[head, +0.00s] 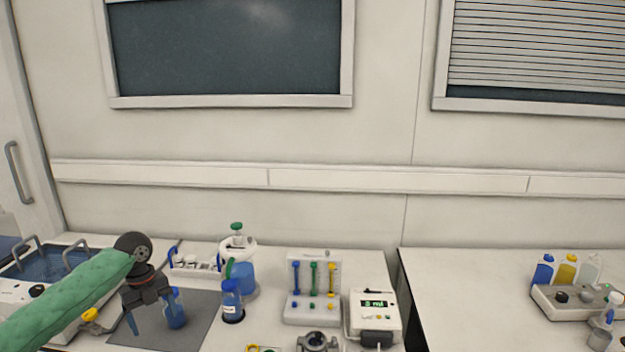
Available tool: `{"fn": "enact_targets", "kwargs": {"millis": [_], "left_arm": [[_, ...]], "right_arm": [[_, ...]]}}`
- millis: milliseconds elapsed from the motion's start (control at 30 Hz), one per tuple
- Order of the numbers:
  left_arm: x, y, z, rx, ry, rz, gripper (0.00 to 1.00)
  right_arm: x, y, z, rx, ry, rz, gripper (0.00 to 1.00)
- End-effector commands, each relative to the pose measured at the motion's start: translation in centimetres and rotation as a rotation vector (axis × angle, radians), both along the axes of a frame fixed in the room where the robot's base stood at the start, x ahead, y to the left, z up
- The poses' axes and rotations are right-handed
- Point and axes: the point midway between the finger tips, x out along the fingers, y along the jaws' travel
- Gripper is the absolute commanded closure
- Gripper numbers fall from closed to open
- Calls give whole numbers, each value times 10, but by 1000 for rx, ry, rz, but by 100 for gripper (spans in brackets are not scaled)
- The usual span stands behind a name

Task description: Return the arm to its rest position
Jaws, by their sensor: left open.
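My left arm, in a green sleeve, comes in from the lower left. My left gripper (154,320) points down over the grey mat (205,335) on the left bench. Its two fingers are spread apart and I see nothing held between them. A small blue bottle (175,309) is on the mat at the right finger, which overlaps it in the picture. I cannot tell whether they touch. My right gripper is not in view.
Right of the mat are a blue bottle (232,300), a vessel with blue liquid (240,275), a white rack with coloured tubes (313,287) and a meter (374,314). A bath (50,264) sits at left. The right bench (465,290) is mostly clear.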

Motion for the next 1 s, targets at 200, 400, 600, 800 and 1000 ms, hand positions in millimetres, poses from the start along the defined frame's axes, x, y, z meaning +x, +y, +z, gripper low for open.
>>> {"fn": "enact_targets", "kwargs": {"millis": [200, 400, 600, 800, 1000], "left_arm": [[-15, -33, -34, 5, -9, 71, 19], [-42, -81, -80, -1, -28, 198, 19], [-78, -128, -121, -22, -54, 375, 19], [-118, -168, -152, -58, -74, 576, 19], [-160, -199, -174, -98, -82, 802, 19]], "right_arm": [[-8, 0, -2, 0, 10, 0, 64], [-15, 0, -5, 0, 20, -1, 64], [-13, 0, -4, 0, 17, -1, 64], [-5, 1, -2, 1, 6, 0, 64], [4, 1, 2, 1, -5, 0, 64]]}}
